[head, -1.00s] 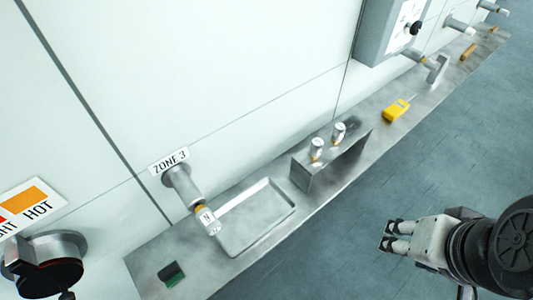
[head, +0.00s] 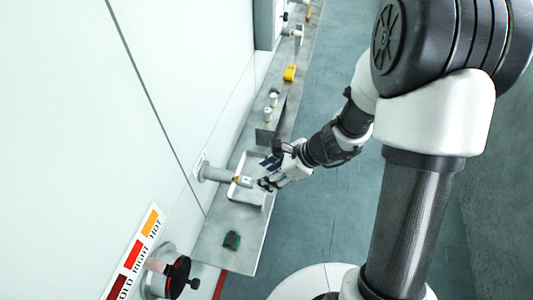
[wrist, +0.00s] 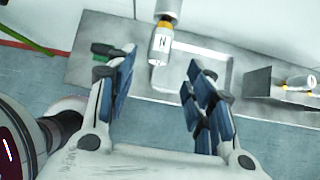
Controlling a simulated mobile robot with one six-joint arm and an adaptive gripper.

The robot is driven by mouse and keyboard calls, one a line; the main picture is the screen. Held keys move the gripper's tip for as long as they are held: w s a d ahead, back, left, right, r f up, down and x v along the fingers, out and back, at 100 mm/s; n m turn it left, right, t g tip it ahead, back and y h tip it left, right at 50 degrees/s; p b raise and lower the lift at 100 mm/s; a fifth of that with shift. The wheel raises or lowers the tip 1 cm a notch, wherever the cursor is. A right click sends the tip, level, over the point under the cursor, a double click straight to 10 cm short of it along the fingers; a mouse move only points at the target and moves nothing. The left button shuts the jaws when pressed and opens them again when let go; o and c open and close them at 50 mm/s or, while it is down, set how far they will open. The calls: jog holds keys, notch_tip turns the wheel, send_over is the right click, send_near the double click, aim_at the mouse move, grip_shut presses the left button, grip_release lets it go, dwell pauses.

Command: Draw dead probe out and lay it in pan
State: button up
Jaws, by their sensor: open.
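The probe (head: 243,181) sticks out of the wall fitting (head: 213,174) at the Zone 3 position. It has a silver tip end and a yellow band. In the wrist view the probe (wrist: 161,43) carries a letter N and points down toward the gap between my fingers. My gripper (head: 264,184) is open and empty, just off the probe's free end. In the wrist view my gripper (wrist: 160,66) has its blue-padded fingers spread on either side of the probe's line, apart from it. The shallow metal pan (wrist: 231,72) lies on the shelf below, empty where visible and partly hidden by my gripper.
A metal stand (head: 279,118) holding two silver cylinders is farther along the shelf. A yellow device (head: 289,72) lies beyond it. A green and black block (head: 232,240) lies at the near end. A valve wheel (head: 180,278) juts from the wall below a colour sign (head: 137,254).

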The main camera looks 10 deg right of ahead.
aim_at(249, 182)
jog(key=shift+b+x, duration=3.55)
jog(key=shift+x, duration=1.3)
jog(key=c, duration=1)
jog(key=shift+d, duration=0.1)
jog(key=shift+s+d+f, duration=0.1)
jog(key=shift+s+d, duration=0.6)
jog(key=shift+d, duration=1.25)
jog(key=shift+s+d+f, duration=0.1)
jog(key=shift+s+d, duration=0.6)
jog(key=shift+d, duration=1.2)
jog(key=shift+s+d+f, duration=0.1)
jog(key=shift+s+d, duration=0.6)
jog(key=shift+d, duration=1.25)
jog(key=shift+r, duration=0.1)
